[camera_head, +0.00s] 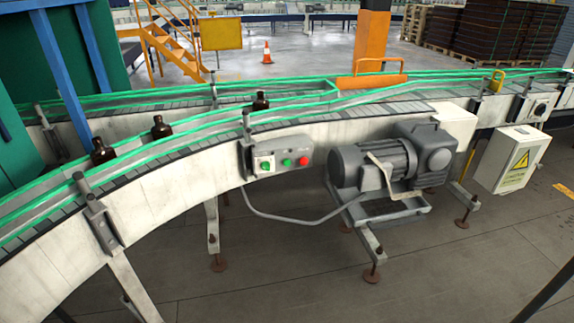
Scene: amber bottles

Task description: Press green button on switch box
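The grey switch box (278,146) is mounted on the side of the curved conveyor, in the middle of the view. The green button (287,162) is on its front face. A red button (304,161) sits just right of it. Nothing covers the buttons. Neither of my grippers shows in the view, so their distance from the box cannot be told.
The conveyor (160,190) with green rails carries amber bottles (103,151). A grey motor (375,165) on a stand juts out right of the box. A cable (290,221) hangs below. A white warning cabinet (511,158) is at right. Floor in front is clear.

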